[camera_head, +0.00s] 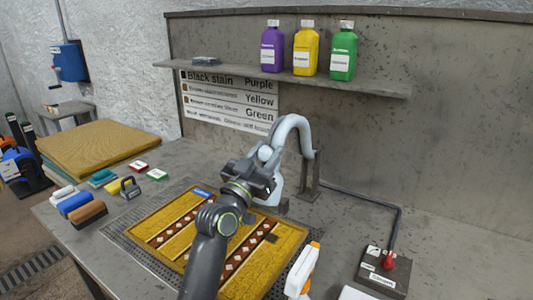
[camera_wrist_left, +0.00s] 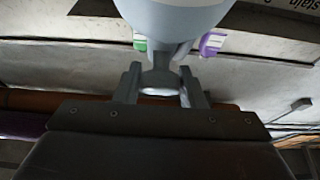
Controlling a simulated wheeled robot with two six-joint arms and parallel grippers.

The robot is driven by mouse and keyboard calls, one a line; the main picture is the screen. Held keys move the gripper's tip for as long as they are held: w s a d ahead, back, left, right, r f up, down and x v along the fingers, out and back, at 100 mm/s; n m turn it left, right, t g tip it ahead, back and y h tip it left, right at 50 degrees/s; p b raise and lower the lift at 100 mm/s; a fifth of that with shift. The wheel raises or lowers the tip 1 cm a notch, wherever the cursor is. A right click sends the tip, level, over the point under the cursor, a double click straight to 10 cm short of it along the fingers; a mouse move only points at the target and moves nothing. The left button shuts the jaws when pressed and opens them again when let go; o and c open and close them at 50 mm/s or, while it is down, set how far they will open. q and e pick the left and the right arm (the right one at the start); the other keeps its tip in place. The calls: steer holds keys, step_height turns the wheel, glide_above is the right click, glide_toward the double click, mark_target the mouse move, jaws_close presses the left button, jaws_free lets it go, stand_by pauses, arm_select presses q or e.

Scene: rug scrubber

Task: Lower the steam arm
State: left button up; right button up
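The steam arm (camera_head: 294,124) is a pale grey curved pipe on a dark post at the back of the bench. It bends over toward the patterned yellow rug (camera_head: 174,249). My left gripper (camera_head: 264,176) is at the hanging end of the steam arm, above the rug. In the left wrist view, the pale rounded head of the steam arm (camera_wrist_left: 175,12) fills the top. Its narrow grey neck lies between the two fingers (camera_wrist_left: 160,80), which appear to touch it on both sides. My arm hides part of the rug. My right gripper is not in view.
A control box with a red knob (camera_head: 382,272) sits at the right. A white spray bottle (camera_head: 302,272) stands near the front. Brushes (camera_head: 82,213) and small coloured pads lie at the left. Purple, yellow and green bottles (camera_head: 306,50) stand on the shelf (camera_head: 380,87).

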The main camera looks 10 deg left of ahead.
arm_select(q)
steer(key=o, duration=0.3)
steer(key=shift+b+v, duration=2.1)
steer(key=shift+v, duration=6.65)
